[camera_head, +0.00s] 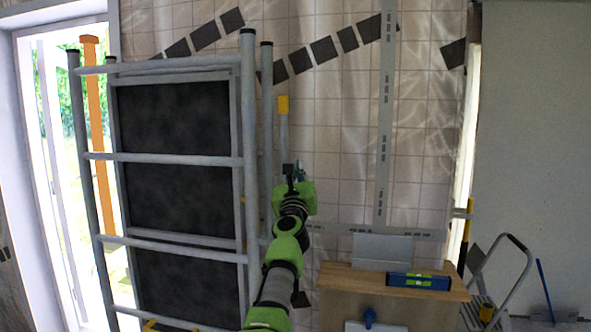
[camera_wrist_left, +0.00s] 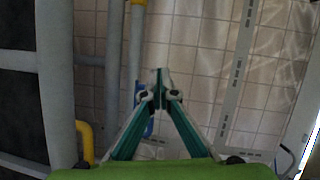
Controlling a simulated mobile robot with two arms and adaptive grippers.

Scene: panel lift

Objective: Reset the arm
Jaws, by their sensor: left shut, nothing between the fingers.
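My left arm (camera_head: 283,255), green and grey, reaches up from the bottom middle of the head view. Its left gripper (camera_head: 294,172) is raised in front of the tiled wall, just right of the scaffold. In the left wrist view the left gripper (camera_wrist_left: 160,82) shows its two teal fingers meeting at the tips, with nothing between them. My right gripper is in neither view.
A grey tube scaffold (camera_head: 165,158) with dark panels (camera_head: 175,115) stands close on the left. Metal rails (camera_head: 383,130) run on the tiled wall. A wooden bench (camera_head: 385,283) carries a blue level (camera_head: 418,281). A stepladder (camera_head: 515,270) stands right.

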